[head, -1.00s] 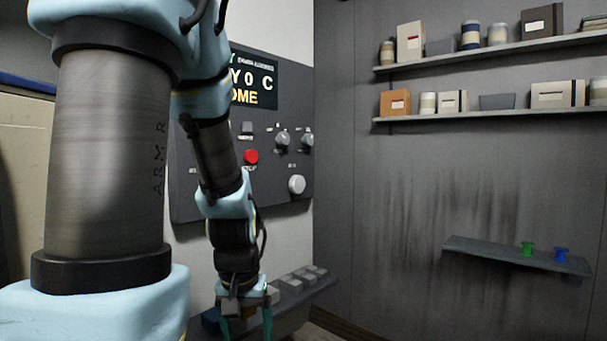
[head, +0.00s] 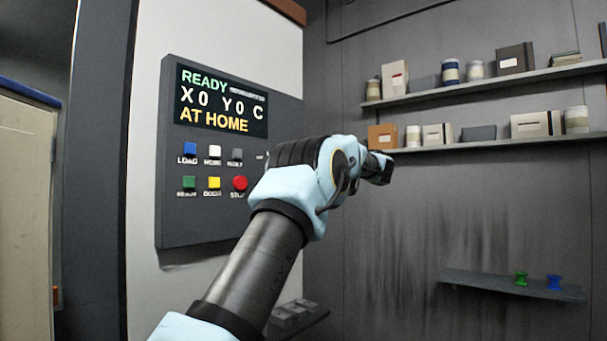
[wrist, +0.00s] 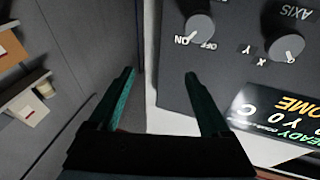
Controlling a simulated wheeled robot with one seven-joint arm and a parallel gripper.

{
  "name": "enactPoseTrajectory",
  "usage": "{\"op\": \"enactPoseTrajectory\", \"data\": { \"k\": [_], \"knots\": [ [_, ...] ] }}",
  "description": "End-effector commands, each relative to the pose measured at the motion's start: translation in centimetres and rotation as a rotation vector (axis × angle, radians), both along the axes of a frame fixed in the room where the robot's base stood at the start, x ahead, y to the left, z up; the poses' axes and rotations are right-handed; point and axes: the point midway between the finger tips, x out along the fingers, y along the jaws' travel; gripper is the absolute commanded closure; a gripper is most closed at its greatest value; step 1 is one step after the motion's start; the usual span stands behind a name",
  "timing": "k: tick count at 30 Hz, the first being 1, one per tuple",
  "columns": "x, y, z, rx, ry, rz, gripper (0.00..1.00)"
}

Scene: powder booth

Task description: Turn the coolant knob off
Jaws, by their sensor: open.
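In the wrist view a round grey knob (wrist: 200,27) marked ON and OFF sits on the dark control panel (wrist: 172,85). Its white mark appears to be on the ON side. The word coolant cannot be read. My gripper (wrist: 159,76) is open and empty, its two dark green fingers apart. The fingers are short of the knob in the picture, with the knob up and right of the right fingertip. In the head view my arm hides the panel's knobs, and my gripper's fingers cannot be made out.
A second grey knob (wrist: 285,46) near the AXIS label is right of the first. Coloured buttons, including a red one (head: 240,183), are on the panel's left. Shelves with boxes and jars (head: 480,87) line the right wall. A low shelf (head: 460,279) holds green and blue pieces.

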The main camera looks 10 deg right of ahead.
Motion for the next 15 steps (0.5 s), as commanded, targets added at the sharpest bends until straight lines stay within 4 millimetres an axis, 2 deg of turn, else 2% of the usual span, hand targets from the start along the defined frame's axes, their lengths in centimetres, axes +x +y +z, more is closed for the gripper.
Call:
{"op": "enactPoseTrajectory", "data": {
  "k": [3, 9, 12, 15],
  "knots": [
    [-2.0, -0.6, -1.4, -0.072, 0.060, 0.139, 0.19],
    [-4.5, -0.8, -3.3, -0.136, 0.173, 0.263, 0.19],
    [-4.8, -0.7, -3.6, -0.146, 0.195, 0.279, 0.19],
    [-4.2, 0.0, -3.6, -0.146, 0.197, 0.283, 0.19]
  ]
}}
